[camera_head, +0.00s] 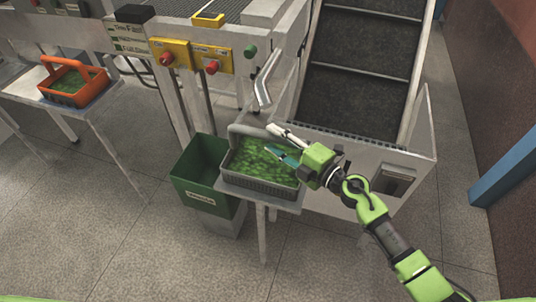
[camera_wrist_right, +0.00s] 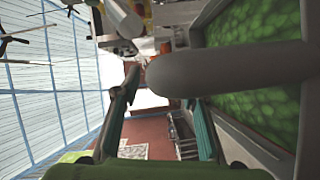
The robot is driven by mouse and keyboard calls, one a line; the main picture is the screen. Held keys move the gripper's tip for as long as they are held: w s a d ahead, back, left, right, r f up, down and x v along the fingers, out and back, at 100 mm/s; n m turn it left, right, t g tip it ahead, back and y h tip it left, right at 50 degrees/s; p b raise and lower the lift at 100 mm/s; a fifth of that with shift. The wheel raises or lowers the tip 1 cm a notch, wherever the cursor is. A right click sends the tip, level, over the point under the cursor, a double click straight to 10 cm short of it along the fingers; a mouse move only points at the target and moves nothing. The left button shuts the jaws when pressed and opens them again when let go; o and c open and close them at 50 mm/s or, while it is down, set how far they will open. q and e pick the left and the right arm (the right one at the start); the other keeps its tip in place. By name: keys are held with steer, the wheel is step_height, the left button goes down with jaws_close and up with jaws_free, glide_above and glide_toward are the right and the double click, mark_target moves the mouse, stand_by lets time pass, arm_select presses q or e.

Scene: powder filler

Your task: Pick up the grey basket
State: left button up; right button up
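The grey basket (camera_head: 258,187), filled with green pieces, sits on a small stand in the middle of the head view. Its raised grey handle (camera_head: 242,130) is at the back; part of it is hidden behind my right gripper. My right gripper (camera_head: 273,141) is over the basket's right part, at the handle, with its fingers apart. In the right wrist view the gripper (camera_wrist_right: 163,105) is open, and a thick grey bar (camera_wrist_right: 230,70), which looks like the handle, crosses by its right finger. I cannot tell whether they touch. My left gripper is not in view.
A dark green bin (camera_head: 200,165) stands left of the basket. A sloped conveyor (camera_head: 360,65) rises behind my right arm. A bent metal chute (camera_head: 265,80) hangs above the basket. An orange basket (camera_head: 75,85) sits on a table at the left. The front floor is clear.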

steer(key=x, duration=0.3)
steer(key=shift+s, duration=0.15)
jaws_close()
steer(key=shift+r, duration=0.15)
